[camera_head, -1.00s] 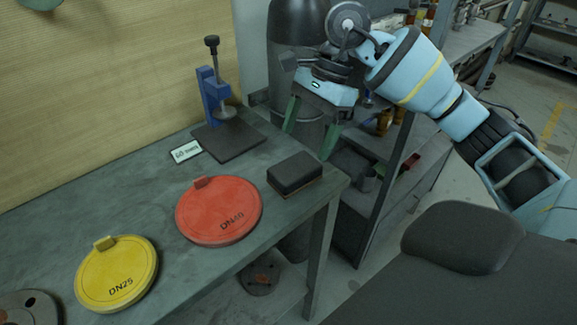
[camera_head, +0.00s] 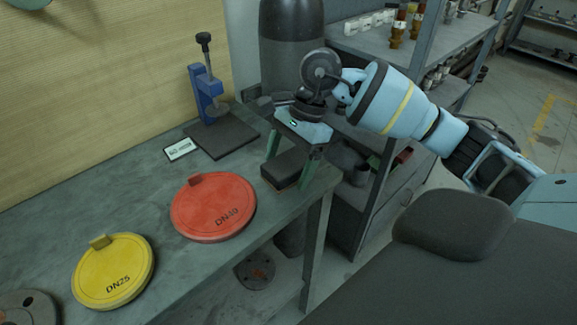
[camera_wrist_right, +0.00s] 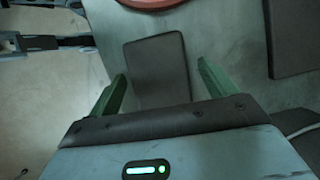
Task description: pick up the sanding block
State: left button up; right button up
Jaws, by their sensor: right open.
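The sanding block (camera_head: 286,169) is a dark grey block with a thin brown lower layer. It lies on the workbench near the bench's right end. My right gripper (camera_head: 289,167) is open, with one green finger on either side of the block in the head view. In the right wrist view the block (camera_wrist_right: 156,70) shows ahead, between the open green fingers (camera_wrist_right: 160,85), with gaps visible at both sides. I cannot tell whether a finger touches it. My left gripper is not in view.
The workbench (camera_head: 140,195) also holds a red DN40 disc (camera_head: 213,205), a yellow DN25 disc (camera_head: 113,272), a blue clamp stand (camera_head: 205,92) on a dark plate (camera_head: 222,136), and a small label (camera_head: 179,149). A grey shelf (camera_head: 385,45) stands beyond the right end.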

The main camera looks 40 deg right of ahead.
jog(key=shift+f, duration=0.2)
dwell(0.4)
jog(key=c, duration=1.1)
